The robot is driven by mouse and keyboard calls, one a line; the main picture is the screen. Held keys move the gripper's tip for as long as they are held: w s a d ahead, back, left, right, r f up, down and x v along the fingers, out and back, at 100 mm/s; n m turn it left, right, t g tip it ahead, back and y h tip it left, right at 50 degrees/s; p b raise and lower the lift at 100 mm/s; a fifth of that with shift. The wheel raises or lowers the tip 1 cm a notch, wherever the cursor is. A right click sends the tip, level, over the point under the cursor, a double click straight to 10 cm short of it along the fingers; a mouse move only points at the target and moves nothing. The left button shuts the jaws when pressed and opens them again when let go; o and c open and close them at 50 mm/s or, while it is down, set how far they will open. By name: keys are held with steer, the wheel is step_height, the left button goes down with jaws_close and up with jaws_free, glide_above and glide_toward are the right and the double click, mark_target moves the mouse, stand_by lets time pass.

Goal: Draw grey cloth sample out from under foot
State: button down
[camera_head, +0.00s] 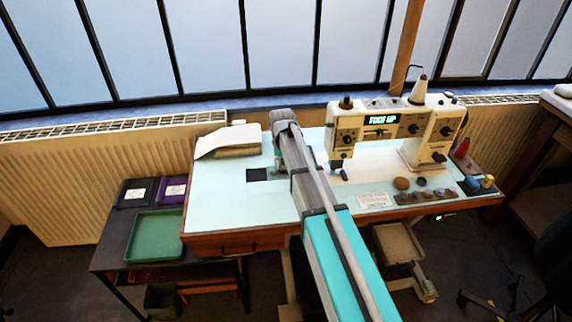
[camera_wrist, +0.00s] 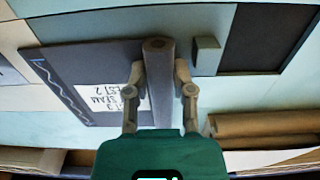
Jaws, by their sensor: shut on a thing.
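The grey cloth sample (camera_wrist: 75,62) lies flat on the pale table in the wrist view, with a white upside-down label reading "SEAM TEST 2" and a wavy stitched line. A thick grey bar (camera_wrist: 158,60) runs along its right edge. My gripper (camera_wrist: 160,80) is shut on this bar, one finger on each side. In the head view my arm hides the sample and fingertips. The sewing machine (camera_head: 375,108) stands at the right of the table, its display apparently reading "FOOT UP". Its foot (camera_head: 338,166) is just right of my arm.
A black square (camera_head: 258,174) lies on the table left of my arm; a small grey block (camera_wrist: 207,55) is beside the bar. A paper-covered stack (camera_head: 230,140) is at the back left. Several knobs and spools line the machine's front right. The table's front left is clear.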

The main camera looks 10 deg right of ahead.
steer(key=shift+c, duration=2)
jaws_free()
steer(key=shift+r, duration=0.1)
step_height(320, 180, up, 2)
steer(key=shift+r+p, duration=0.1)
steer(key=shift+p, duration=1.1)
steer(key=s+d+r+p, duration=0.2)
steer(key=s+r+p, duration=0.1)
steer(key=s, duration=0.5)
steer(key=s+d+r+p, duration=0.2)
steer(key=s+r+p, duration=0.2)
steer(key=s, duration=0.4)
steer(key=s+d+r+p, duration=0.2)
steer(key=s+r+p, duration=0.1)
steer(key=s, duration=0.6)
steer(key=shift+r, duration=0.25)
